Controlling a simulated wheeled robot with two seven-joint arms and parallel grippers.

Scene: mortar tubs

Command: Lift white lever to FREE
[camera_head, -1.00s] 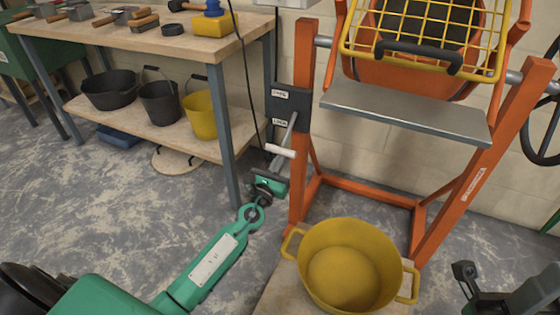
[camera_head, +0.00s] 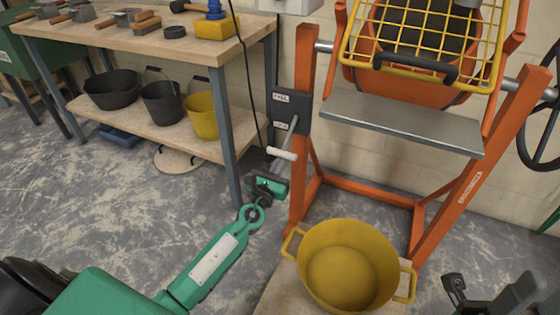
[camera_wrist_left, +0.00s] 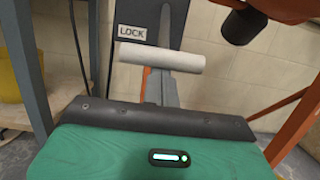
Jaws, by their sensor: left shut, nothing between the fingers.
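The white lever grip (camera_head: 283,154) is on a grey rod hanging from a dark plate (camera_head: 284,108) on the orange stand's left post. The plate reads FREE above and LOCK below, and the lever slants down past the LOCK label. The grip also shows in the left wrist view (camera_wrist_left: 162,57), lying crosswise. My left gripper (camera_head: 277,165) is shut and empty, its fingers just below the grip; contact cannot be told. Its grey fingers show in the left wrist view (camera_wrist_left: 162,88). My right gripper (camera_head: 453,284) is at the lower right, partly shown; its opening is unclear.
A yellow two-handled tub (camera_head: 350,265) stands on a board below the orange mixer drum (camera_head: 420,85) with its yellow grid. The orange post (camera_head: 302,130) is close right of my left gripper. A workbench (camera_head: 140,42) with tools and buckets is at the left.

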